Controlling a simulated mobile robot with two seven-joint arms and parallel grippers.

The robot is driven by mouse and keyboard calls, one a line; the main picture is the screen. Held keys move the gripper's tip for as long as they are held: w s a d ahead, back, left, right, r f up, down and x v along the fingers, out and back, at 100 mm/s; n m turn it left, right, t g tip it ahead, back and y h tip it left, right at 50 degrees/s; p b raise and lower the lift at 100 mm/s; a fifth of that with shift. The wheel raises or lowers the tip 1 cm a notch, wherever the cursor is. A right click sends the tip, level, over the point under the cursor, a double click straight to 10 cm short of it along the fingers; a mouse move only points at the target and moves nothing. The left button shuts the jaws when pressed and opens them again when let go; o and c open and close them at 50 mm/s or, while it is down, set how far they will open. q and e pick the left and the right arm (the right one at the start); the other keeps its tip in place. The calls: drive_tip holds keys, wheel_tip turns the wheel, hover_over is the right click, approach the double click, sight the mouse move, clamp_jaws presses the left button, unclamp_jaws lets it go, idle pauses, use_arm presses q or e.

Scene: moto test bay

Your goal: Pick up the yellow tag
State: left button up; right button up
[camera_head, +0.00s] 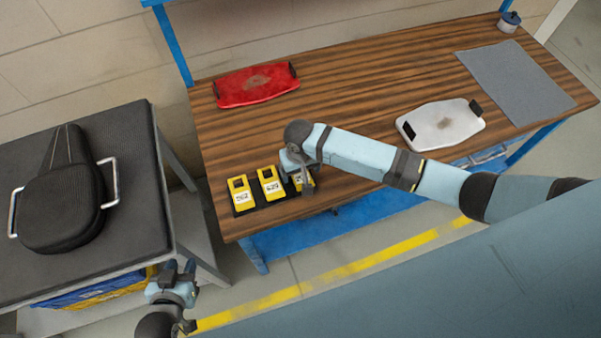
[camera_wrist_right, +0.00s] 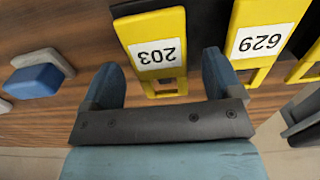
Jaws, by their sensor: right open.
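Several yellow tags stand in a row in a dark holder (camera_head: 259,207) at the front left of the wooden bench. The left tag (camera_head: 241,196) and the middle tag (camera_head: 270,185), marked 629, show clearly in the head view. The third tag (camera_head: 297,181) is partly hidden by my right gripper (camera_head: 306,184). In the right wrist view this tag (camera_wrist_right: 153,40) reads 203, with its slotted end between the open fingers of my right gripper (camera_wrist_right: 163,80). Whether the fingers touch it is unclear. My left gripper (camera_head: 179,268) is low, off the bench; its finger gap is unclear.
The wooden bench (camera_head: 350,95) holds a red panel (camera_head: 256,85), a white panel (camera_head: 441,125), a grey mat (camera_head: 515,83) and a small round container (camera_head: 509,21). A dark table (camera_head: 95,245) with a black seat (camera_head: 62,205) stands left. A blue block (camera_wrist_right: 33,81) lies beside the tags.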

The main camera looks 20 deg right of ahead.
drive_tip(key=shift+f, duration=0.15)
idle(0.3)
drive_tip(key=c, duration=1)
